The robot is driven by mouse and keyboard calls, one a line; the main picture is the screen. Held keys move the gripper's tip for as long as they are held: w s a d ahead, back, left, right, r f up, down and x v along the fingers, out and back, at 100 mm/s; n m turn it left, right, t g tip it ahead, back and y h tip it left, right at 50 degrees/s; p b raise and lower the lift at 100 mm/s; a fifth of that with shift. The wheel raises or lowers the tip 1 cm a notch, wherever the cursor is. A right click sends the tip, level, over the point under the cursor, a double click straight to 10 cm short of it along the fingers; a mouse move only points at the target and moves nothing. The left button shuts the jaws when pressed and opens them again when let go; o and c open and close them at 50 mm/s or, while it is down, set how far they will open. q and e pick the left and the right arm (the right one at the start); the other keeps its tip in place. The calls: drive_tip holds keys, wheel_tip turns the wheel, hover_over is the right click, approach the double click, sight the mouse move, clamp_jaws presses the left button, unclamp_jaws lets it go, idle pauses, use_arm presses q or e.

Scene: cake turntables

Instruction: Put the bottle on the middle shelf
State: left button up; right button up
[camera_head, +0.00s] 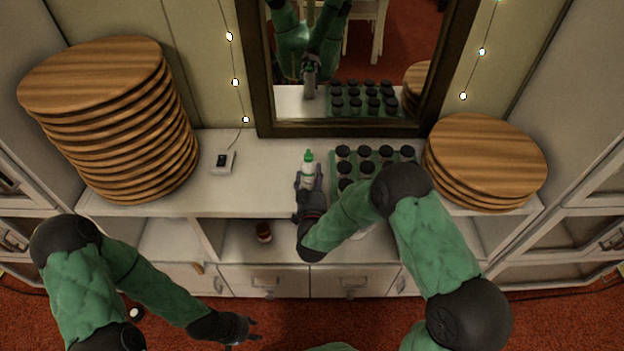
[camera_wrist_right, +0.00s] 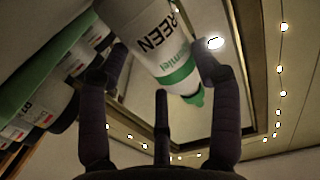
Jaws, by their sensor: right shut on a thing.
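The bottle (camera_head: 308,166) is white with a green cap and stands roughly upright at the cabinet's top surface, left of a rack of jars. I cannot tell whether its base touches the surface. My right gripper (camera_head: 309,184) is shut on it from the front. In the right wrist view the bottle (camera_wrist_right: 155,45), with green lettering, sits between the fingers (camera_wrist_right: 160,75). The middle shelf (camera_head: 290,246) is the open level below the top; my right arm covers part of it. My left gripper (camera_head: 250,329) is open and empty, low in front of the drawers.
A green rack (camera_head: 334,161) of dark-lidded jars stands right of the bottle. Stacks of wooden boards stand at left (camera_head: 110,120) and right (camera_head: 485,155). A mirror (camera_head: 350,60) is behind.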

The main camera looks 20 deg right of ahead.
drive_tip(key=shift+f, duration=0.2)
drive_tip(key=o, duration=1.2)
drive_tip(key=shift+o, duration=0.2)
drive_tip(key=shift+r, duration=0.15)
